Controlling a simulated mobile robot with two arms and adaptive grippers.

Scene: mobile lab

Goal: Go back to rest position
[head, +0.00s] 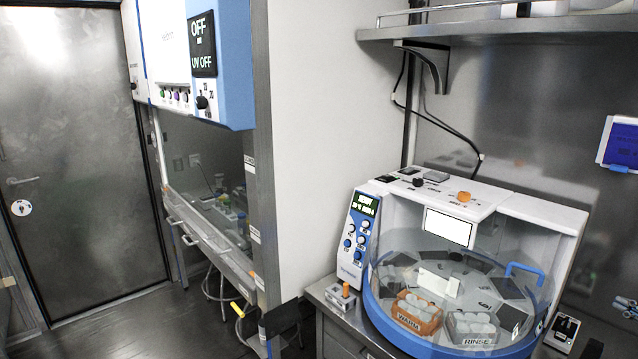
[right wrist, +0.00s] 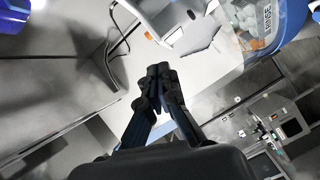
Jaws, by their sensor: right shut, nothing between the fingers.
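My right gripper (right wrist: 158,74) shows in the right wrist view with its two black fingers drawn together at the tips. It is shut and empty, with nothing between the fingertips. The pale surface behind it is apart from the fingers as far as I can tell. In the head view only a small dark piece shows at the bottom right edge, and I cannot tell its shape. My left gripper is not clearly seen in either view.
A round machine with a blue rim (head: 400,338) and clear cover stands on the bench at right, holding an orange rack (head: 416,312) and a grey rack (head: 472,328). A shelf (head: 500,27) hangs above. A fume hood (head: 215,235) and metal door (head: 80,150) are at left.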

